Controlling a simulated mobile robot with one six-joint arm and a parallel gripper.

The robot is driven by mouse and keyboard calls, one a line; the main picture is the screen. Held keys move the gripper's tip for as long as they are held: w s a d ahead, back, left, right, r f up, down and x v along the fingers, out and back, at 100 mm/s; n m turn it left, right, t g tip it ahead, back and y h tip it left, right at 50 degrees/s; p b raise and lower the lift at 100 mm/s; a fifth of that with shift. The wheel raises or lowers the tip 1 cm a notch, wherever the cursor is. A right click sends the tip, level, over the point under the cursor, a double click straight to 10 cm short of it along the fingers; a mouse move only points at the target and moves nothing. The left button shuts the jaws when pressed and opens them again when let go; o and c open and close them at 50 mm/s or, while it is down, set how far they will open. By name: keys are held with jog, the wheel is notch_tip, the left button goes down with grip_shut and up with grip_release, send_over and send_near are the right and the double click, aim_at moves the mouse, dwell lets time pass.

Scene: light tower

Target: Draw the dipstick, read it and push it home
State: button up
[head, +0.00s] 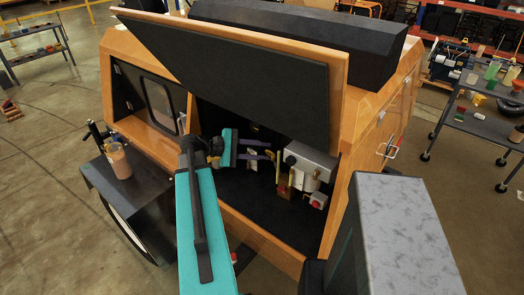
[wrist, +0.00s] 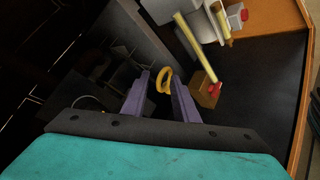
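The dipstick's yellow ring handle (wrist: 166,80) shows in the wrist view at the fingertips of my gripper (wrist: 160,76). The two purple fingers stand apart, one on each side of the ring, which appears nearer the right finger. I cannot tell whether it touches or how deep it sits between them. In the head view my gripper (head: 266,150) reaches into the open engine bay; small yellow parts show near it, but the ring is hard to single out. The stick below the ring is hidden, and no level mark is visible.
A grey engine block (head: 312,162) stands right of my gripper, with a yellow tube (wrist: 193,45) and a brown block with a red knob (wrist: 207,94). The raised panel (head: 240,75) hangs over the bay. A jar (head: 119,161) stands on the dark fender at left.

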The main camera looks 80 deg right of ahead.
grip_shut()
jog(key=r, duration=0.1)
jog(key=a+r+p, duration=0.1)
jog(key=r, duration=0.1)
jog(key=w+r+p, duration=0.1)
jog(key=shift+a+r, duration=0.25)
jog(key=shift+a, duration=0.1)
grip_release()
